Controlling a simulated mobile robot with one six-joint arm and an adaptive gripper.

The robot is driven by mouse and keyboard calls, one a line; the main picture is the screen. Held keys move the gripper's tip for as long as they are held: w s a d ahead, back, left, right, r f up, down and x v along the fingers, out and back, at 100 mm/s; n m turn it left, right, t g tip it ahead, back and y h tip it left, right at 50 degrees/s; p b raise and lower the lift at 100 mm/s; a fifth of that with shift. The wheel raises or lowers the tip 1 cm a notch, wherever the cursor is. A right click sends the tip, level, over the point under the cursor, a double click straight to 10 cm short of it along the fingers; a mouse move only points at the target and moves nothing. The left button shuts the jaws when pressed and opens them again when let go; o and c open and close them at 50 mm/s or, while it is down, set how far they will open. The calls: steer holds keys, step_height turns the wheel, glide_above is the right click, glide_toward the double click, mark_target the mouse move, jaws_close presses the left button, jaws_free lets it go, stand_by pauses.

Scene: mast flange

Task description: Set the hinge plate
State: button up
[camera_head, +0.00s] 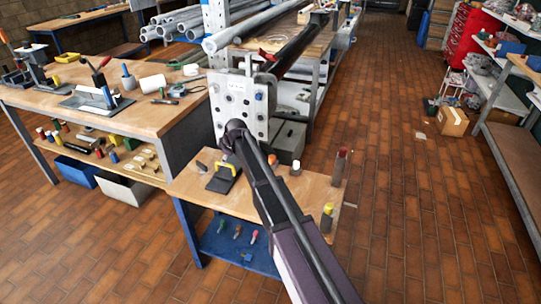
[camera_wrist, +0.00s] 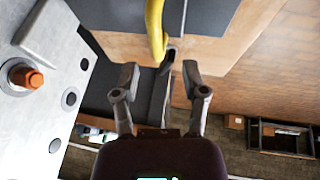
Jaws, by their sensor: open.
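The dark hinge plate (camera_head: 222,180) with a yellow handle (camera_head: 228,167) lies on the small wooden table in front of the upright pale flange panel (camera_head: 232,110). In the wrist view the yellow handle (camera_wrist: 155,30) and dark plate (camera_wrist: 205,17) are at the top, beyond my fingertips. My gripper (camera_wrist: 160,70) is open, with its fingers apart and short of the handle. A dark grey piece shows between the fingers; I cannot tell what it is. The flange panel (camera_wrist: 45,125) fills the left of the wrist view, with an orange-tipped stud (camera_wrist: 25,77).
The small table (camera_head: 190,185) also carries a dark red cylinder (camera_head: 340,167) and a yellow-topped piece (camera_head: 327,217). A cluttered workbench (camera_head: 150,118) stands to the left. Pipes (camera_head: 250,27) lie behind the panel. The brick floor at right is mostly clear.

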steer(key=shift+p+v, duration=3.65)
steer(key=shift+v, duration=0.75)
steer(key=s+d+r+m+h+p, duration=0.1)
steer(key=s+d+m+p, duration=0.1)
steer(key=s+d, duration=0.4)
steer(key=s+d+r+m+g+p, duration=0.1)
steer(key=s+d+m, duration=0.3)
steer(key=s+d, duration=0.3)
steer(key=shift+d+r+g+h+p, duration=0.2)
steer(key=shift+r+g+h+p, duration=0.1)
steer(key=shift+h+p, duration=0.1)
steer(key=shift+s, duration=0.1)
steer(key=s+d+m+g, duration=0.1)
steer(key=s+d+m, duration=0.2)
steer(key=s+d, duration=0.2)
steer(key=s+d+m+g+h, duration=0.1)
steer(key=s+d+m, duration=0.3)
steer(key=s, duration=0.7)
steer(key=shift+d+f, duration=0.3)
steer(key=shift+d, duration=0.55)
steer(key=shift+s, duration=0.25)
